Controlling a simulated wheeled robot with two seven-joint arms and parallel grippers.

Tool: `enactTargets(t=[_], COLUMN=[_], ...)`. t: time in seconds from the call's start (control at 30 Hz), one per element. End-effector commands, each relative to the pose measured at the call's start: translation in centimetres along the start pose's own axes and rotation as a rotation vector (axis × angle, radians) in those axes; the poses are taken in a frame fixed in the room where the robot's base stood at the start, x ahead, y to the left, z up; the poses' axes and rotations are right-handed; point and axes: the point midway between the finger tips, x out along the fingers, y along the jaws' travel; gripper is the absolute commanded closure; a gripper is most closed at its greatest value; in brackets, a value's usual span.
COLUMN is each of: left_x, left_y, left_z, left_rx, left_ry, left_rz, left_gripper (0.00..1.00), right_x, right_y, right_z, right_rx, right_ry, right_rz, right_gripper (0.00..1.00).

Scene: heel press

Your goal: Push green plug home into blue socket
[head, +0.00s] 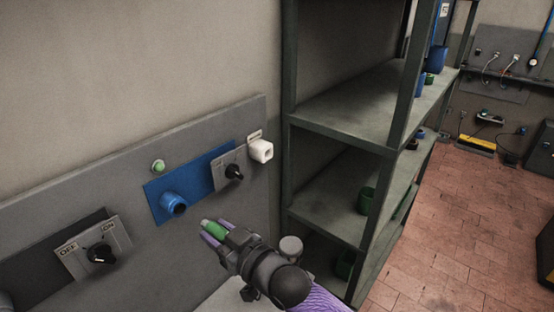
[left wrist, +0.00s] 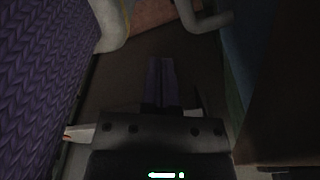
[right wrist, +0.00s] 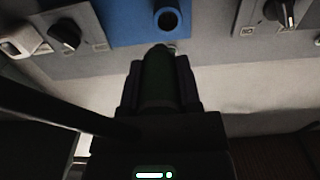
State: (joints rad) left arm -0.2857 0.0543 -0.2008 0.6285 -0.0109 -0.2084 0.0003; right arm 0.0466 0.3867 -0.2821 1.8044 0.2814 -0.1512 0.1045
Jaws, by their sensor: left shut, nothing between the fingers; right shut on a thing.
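The blue socket (head: 173,203) sticks out from a blue plate on the grey wall panel in the head view. It also shows at the top of the right wrist view (right wrist: 167,19), its round opening facing the camera. My right gripper (head: 212,233) is shut on the green plug (head: 215,228). The plug is a dark shape between the fingers in the right wrist view (right wrist: 158,75). Its tip points toward the panel, below and right of the socket in the head view, with a gap between them. My left gripper (left wrist: 162,68) is shut and empty; the head view does not show it.
An ON/OFF switch (head: 99,255) is left of the socket. Another black knob (head: 234,171) and a white fitting (head: 261,151) are to its right. A green button (head: 158,166) sits above. A metal shelf (head: 345,110) stands to the right.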

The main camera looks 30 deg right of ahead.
Motion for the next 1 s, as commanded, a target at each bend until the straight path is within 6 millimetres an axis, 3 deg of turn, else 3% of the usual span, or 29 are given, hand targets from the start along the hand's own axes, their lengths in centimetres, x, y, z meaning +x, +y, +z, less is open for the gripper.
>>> enactTargets(t=[0.3, 0.53, 1.0], left_x=[-1.1, -0.8, 0.4], left_y=[-0.7, -0.8, -0.1], left_z=[0.7, 0.8, 0.9], left_rx=[0.006, 0.007, 0.005], left_ry=[-0.026, -0.030, -0.028], left_rz=[-0.012, -0.013, -0.003], left_gripper=[1.00, 1.00, 1.00], right_x=[0.0, 0.1, 2.7], right_y=[-1.0, -1.0, -0.9], right_z=[-0.4, -0.2, 0.0], right_rx=[0.001, 0.000, 0.000], right_ry=[0.000, 0.001, 0.001], right_rz=[0.000, 0.000, 0.000], right_gripper=[1.00, 1.00, 1.00])
